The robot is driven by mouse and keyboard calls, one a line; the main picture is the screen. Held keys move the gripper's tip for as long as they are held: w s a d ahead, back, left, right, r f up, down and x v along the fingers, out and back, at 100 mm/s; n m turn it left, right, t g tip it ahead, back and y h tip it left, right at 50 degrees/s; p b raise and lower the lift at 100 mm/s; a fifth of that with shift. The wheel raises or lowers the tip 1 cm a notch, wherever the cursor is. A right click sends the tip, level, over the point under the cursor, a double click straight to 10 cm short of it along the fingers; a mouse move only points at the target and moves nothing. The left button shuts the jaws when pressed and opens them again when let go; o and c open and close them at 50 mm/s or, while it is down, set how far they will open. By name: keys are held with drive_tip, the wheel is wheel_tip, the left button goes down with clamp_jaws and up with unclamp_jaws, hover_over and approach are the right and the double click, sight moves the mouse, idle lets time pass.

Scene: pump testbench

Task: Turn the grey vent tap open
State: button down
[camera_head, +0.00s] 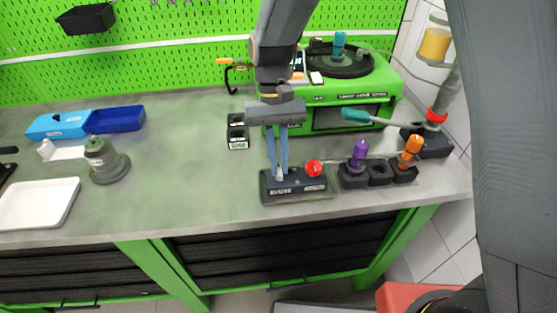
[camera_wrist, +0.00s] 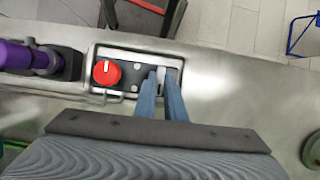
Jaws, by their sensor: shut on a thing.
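A dark control box (camera_head: 297,190) with a red round knob (camera_head: 313,168) sits near the front edge of the bench. My gripper (camera_head: 280,175) points down at the left part of this box, its two blue fingers close together. In the wrist view, the fingertips (camera_wrist: 163,78) are beside the red knob (camera_wrist: 106,73), to its right, shut around a small light grey piece (camera_wrist: 161,73) on the box's top. That piece looks like the grey vent tap, but the fingers hide most of it, so its turned position cannot be told.
Purple (camera_head: 359,154) and orange (camera_head: 411,151) handled tools stand in a black holder to the right. A green machine (camera_head: 335,95) stands behind. A grey-green round fitting (camera_head: 105,160) and a white tray (camera_head: 38,203) lie left.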

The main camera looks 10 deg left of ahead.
drive_tip(key=c, duration=1.8)
unclamp_jaws()
drive_tip(key=shift+w+r, duration=0.1)
drive_tip(key=b+v, duration=0.2)
drive_tip(key=v, duration=0.5)
drive_tip(key=shift+w+r, duration=0.1)
drive_tip(key=shift+r, duration=0.2)
